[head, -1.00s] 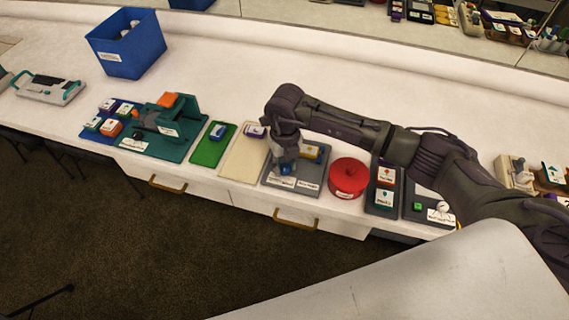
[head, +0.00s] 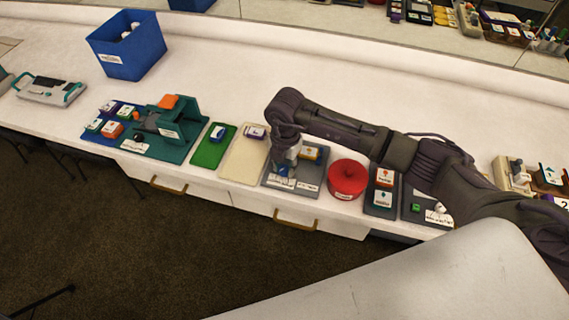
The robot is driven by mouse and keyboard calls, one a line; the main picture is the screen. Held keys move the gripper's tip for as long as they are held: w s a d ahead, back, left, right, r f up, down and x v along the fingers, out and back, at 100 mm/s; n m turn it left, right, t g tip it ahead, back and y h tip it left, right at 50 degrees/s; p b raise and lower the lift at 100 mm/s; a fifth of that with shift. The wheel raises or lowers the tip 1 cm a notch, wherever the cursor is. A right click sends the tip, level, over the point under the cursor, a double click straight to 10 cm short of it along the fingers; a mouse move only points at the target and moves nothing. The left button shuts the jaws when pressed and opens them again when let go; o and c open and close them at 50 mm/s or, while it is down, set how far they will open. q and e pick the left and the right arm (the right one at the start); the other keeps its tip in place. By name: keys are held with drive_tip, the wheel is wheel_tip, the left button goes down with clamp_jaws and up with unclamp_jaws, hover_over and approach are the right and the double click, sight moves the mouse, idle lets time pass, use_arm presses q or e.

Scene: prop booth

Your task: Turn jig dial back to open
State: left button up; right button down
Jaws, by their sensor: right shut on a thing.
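My right gripper (head: 284,162) reaches down over the left half of a grey plate (head: 308,191) at the counter's front. It is shut on a small blue part (head: 283,171) at the plate, mostly covered by the fingers. I cannot tell for sure whether this part is the jig dial, nor which way it points. White labels lie at the plate's front, too small to read. My left gripper is not in view.
A red round container (head: 347,179) stands close right of the plate. A cream mat (head: 243,165) and a green mat (head: 212,152) lie to its left, then a teal fixture (head: 180,124). A blue bin (head: 126,52) stands behind. The counter's back strip is clear.

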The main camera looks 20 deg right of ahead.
sight(285, 168)
drive_tip(key=shift+m, duration=1.1)
drive_tip(key=c, duration=0.8)
unclamp_jaws()
wheel_tip(285, 168, up, 12)
